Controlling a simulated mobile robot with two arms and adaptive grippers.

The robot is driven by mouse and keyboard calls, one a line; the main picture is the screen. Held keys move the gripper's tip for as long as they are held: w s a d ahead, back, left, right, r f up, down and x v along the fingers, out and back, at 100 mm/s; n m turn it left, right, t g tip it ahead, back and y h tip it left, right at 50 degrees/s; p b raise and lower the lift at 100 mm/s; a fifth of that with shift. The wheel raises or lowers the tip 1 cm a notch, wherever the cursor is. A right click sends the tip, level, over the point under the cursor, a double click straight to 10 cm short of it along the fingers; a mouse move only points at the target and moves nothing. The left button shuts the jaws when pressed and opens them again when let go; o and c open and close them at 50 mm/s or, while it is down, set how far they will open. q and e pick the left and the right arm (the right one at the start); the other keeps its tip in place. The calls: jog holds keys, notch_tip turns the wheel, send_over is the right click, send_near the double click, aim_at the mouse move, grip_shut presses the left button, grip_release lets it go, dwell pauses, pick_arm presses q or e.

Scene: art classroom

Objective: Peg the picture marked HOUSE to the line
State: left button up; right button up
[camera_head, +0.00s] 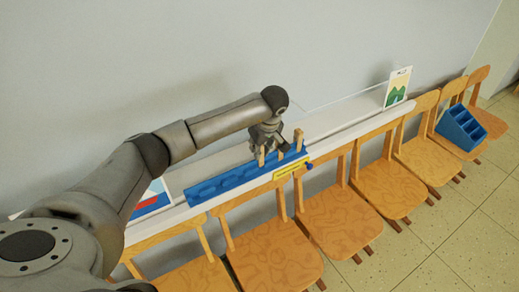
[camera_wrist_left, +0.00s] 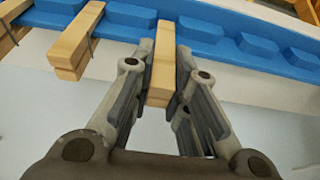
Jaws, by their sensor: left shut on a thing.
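My left gripper (camera_head: 266,146) is over the blue peg rack (camera_head: 222,182) on the white ledge. In the left wrist view my left gripper (camera_wrist_left: 160,98) is shut on a wooden peg (camera_wrist_left: 162,62), its fingers on either side of it. The peg's far end is still at the blue rack. Two other wooden pegs (camera_head: 283,147) stand in the rack to the right. A picture with green hills (camera_head: 397,91) stands at the ledge's right end. Another picture (camera_head: 152,199), blue and red, is mostly hidden behind my left arm. I cannot read HOUSE on either.
A faint thin line (camera_head: 335,97) runs along the wall above the ledge. Several wooden chairs (camera_head: 327,222) stand in a row before the ledge. A blue compartment box (camera_head: 461,128) sits on a chair at the right. The ledge between rack and hills picture is clear.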

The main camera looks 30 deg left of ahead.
pick_arm(q)
jog(key=shift+r+p, duration=0.35)
jog(key=shift+r, duration=0.4)
jog(key=shift+r+p, duration=0.95)
jog(key=shift+r, duration=0.8)
jog(key=s+d, duration=0.1)
jog(key=d+p, duration=0.1)
jog(key=d, duration=0.1)
jog(key=s+d+r, duration=0.1)
jog(key=shift+s+d+p, duration=0.2)
jog(key=shift+s+p, duration=0.1)
jog(key=shift+p, duration=0.1)
